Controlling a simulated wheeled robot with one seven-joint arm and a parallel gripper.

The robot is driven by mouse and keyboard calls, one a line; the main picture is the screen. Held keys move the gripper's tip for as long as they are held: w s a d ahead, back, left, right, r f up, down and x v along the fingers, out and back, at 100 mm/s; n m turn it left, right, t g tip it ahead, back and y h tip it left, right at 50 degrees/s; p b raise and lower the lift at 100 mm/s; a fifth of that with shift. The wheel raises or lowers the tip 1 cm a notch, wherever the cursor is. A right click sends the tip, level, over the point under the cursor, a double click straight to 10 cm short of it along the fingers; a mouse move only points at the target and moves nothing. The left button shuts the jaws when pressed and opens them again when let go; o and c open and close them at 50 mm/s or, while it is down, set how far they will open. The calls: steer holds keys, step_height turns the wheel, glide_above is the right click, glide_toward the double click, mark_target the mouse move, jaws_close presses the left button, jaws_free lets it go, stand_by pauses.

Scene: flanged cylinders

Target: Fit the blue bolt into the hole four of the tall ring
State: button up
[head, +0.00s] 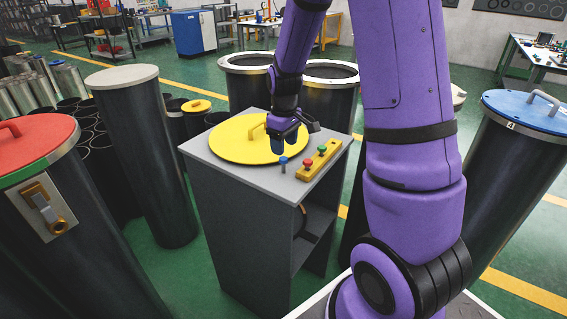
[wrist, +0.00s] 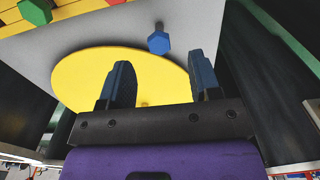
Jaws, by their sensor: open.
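The blue bolt (head: 283,161) stands upright on the grey top of a cabinet (head: 200,151), near its front edge. In the wrist view its blue hex head (wrist: 159,42) shows just beyond my fingertips, with the shank behind it. My gripper (head: 284,143) is open and empty, close above and behind the bolt. Both fingers show apart in the wrist view (wrist: 160,60). A tall dark cylinder with a blue lid (head: 525,110) stands at the right, with a small tag that seems to read 4. I cannot tell which flange is the tall ring, and no numbered hole shows clearly.
A yellow block (head: 319,159) with red and green bolts sits right of the blue bolt. A yellow lid with a handle (head: 235,140) lies on the cabinet top. Open flanged cylinders (head: 247,62) stand behind. A red-lidded cylinder (head: 40,143) and a pale-topped one (head: 122,77) stand left.

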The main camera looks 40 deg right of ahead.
mark_target(284, 158)
steer(key=f, duration=0.4)
steer(key=shift+w+f, duration=0.2)
steer(key=shift+w, duration=0.05)
jaws_close()
